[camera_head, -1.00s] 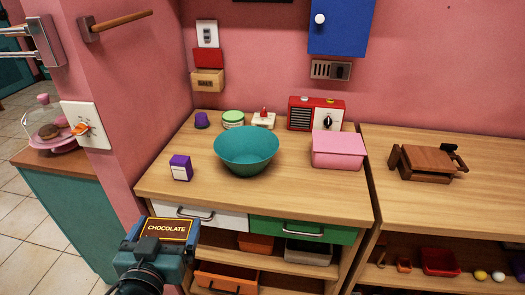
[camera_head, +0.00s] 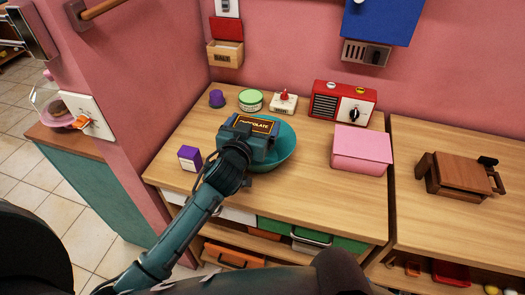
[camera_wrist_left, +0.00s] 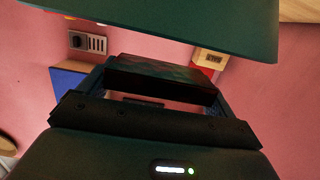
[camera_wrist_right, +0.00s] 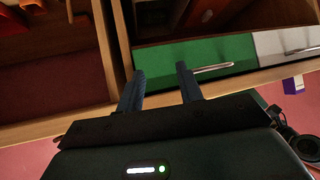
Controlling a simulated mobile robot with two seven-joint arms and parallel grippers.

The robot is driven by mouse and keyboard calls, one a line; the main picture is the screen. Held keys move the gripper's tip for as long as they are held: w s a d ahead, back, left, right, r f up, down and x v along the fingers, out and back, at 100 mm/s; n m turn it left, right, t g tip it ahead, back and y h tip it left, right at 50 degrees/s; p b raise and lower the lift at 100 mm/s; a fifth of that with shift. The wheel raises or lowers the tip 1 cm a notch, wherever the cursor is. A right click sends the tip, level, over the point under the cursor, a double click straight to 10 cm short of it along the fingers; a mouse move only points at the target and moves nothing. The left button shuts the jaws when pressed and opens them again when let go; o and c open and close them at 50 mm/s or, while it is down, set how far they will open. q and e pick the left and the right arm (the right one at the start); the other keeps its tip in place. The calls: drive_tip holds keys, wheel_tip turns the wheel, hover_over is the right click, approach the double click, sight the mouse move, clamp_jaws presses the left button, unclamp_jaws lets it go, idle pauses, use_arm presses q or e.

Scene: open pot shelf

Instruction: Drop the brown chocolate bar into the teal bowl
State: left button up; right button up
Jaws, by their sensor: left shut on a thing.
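The teal bowl (camera_head: 284,152) stands on the wooden counter, partly hidden behind my left gripper. My left gripper (camera_head: 249,131) is shut on the brown chocolate bar (camera_head: 256,123), whose labelled face points up. In the head view the bar overlaps the bowl's left and middle part and looks higher than the rim. In the left wrist view the bar (camera_wrist_left: 155,78) sits between the fingers, with the dark teal side of the bowl (camera_wrist_left: 170,25) across the top. My right gripper (camera_wrist_right: 161,72) has its fingers apart and nothing between them, in front of the green drawer.
A purple and white box (camera_head: 190,158) stands left of the bowl, and a pink box (camera_head: 361,148) to its right. The front right of the counter is clear.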

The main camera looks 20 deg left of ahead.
use_arm(q)
wheel_tip(320, 180, down, 3)
drive_tip(key=shift+r+b, duration=0.2)
drive_tip(key=shift+b, duration=0.6)
drive_tip(key=shift+f+b, duration=0.5)
use_arm(e)
drive_tip(key=shift+w+a+f+n+t+y, duration=0.15)
drive_tip(key=shift+a+n+t+y, duration=0.2)
drive_tip(key=shift+a, duration=0.4)
use_arm(q)
drive_tip(key=o, duration=0.7)
drive_tip(key=shift+o, duration=0.2)
